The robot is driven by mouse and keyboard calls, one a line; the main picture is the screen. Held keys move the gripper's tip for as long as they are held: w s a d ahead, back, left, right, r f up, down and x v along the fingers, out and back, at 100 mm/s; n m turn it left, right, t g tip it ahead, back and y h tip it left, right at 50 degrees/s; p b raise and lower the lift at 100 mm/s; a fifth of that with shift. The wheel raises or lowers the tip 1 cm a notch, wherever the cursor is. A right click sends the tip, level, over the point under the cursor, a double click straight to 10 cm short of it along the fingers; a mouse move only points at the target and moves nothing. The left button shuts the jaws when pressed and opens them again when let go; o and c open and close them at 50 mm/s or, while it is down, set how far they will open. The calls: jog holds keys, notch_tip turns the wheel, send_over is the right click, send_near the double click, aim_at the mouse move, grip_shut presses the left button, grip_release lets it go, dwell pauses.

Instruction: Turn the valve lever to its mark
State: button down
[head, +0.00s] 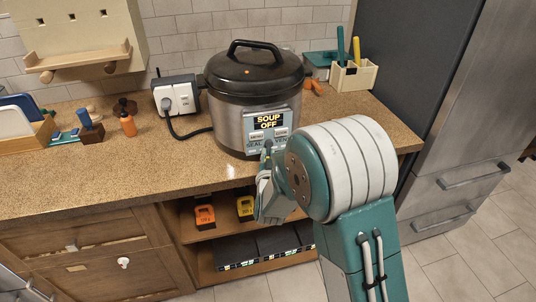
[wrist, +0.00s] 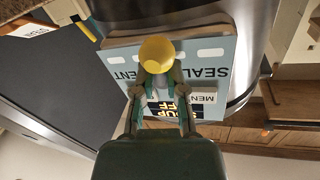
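The cooker (head: 240,95) is a steel pot with a black lid and a light-blue front panel (head: 268,122) reading SOUP OFF. In the wrist view the panel (wrist: 205,55) appears upside down, with SEAL to the right and VENT, partly covered, to the left. The valve lever's round yellow knob (wrist: 157,53) stands out from the panel between these words. My gripper (wrist: 159,75) has its two fingers closed in against both sides of the knob. In the head view my gripper (head: 266,160) is at the panel's lower edge, and my arm hides the lever.
A socket box (head: 178,97) with a plugged cable stands left of the cooker. A cream caddy (head: 353,76) stands to the right. Below the counter (head: 110,160) is an open shelf with an orange weight (head: 204,216) and a yellow weight (head: 245,207). A grey fridge (head: 455,110) stands at right.

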jog(key=shift+a+r+m, duration=0.1)
jog(key=shift+a+m, duration=0.1)
jog(key=shift+m, duration=0.8)
jog(key=c, duration=0.7)
grip_release()
jog(key=s, duration=1.2)
jog(key=shift+d+r, duration=0.2)
jog(key=shift+d, duration=0.05)
jog(key=shift+g, duration=0.3)
